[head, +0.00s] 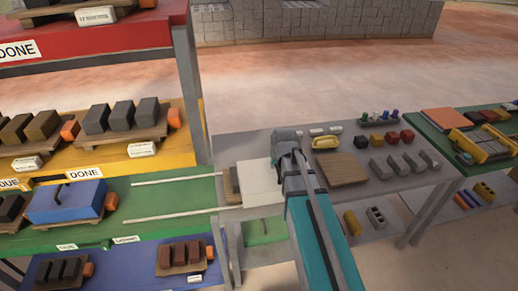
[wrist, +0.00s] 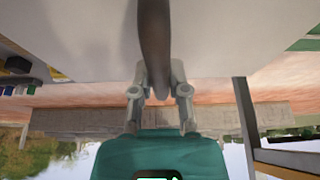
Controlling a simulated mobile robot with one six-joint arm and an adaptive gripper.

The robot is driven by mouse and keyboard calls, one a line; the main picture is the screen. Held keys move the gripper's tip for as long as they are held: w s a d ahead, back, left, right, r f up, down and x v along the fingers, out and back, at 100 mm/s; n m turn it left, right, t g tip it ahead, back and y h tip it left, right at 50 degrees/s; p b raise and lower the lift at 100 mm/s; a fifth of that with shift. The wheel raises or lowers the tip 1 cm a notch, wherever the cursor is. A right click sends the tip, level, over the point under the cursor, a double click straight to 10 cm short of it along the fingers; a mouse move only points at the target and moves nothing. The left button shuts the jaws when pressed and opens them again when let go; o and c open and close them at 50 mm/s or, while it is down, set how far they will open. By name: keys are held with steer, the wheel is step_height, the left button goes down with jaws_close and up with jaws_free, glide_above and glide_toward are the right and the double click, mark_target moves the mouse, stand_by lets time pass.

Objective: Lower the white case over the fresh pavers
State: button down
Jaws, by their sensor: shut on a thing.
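The white case (head: 264,183) is over the left end of the grey table, beside the two white rails; part of it is behind my arm. In the wrist view, the white case (wrist: 75,40) fills the upper part, with a dark handle (wrist: 154,35) on it. My gripper (wrist: 160,88) is shut on that handle. A board edge with something dark (head: 230,186) shows just left of the case. The case and my arm hide what is under it, so I cannot tell whether it touches anything. I see no fresh pavers under it.
A blue case (head: 66,202) stands on the green shelf at left. An empty wooden pallet (head: 341,168), a yellow-handled tool (head: 326,141) and several grey blocks (head: 412,161) lie right of my arm. Two white rails (head: 173,180) cross the green surface left of the white case.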

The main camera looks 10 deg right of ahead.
mark_target(256, 160)
steer(key=w+a+b, duration=0.1)
steer(key=w+a, duration=0.1)
steer(key=w, duration=0.4)
steer(key=w+a+f, duration=0.1)
steer(key=w+a, duration=0.2)
steer(key=w, duration=0.3)
steer(key=shift+w+f+b, duration=0.3)
steer(key=shift+w+b, duration=0.05)
steer(key=shift+w, duration=0.05)
steer(key=shift+f, duration=0.15)
steer(key=shift+f+b, duration=3.2)
steer(key=shift+b, duration=0.1)
steer(key=shift+f+b, duration=0.4)
steer(key=shift+b, duration=0.05)
steer(key=c, duration=0.5)
jaws_free()
steer(key=shift+c, duration=0.2)
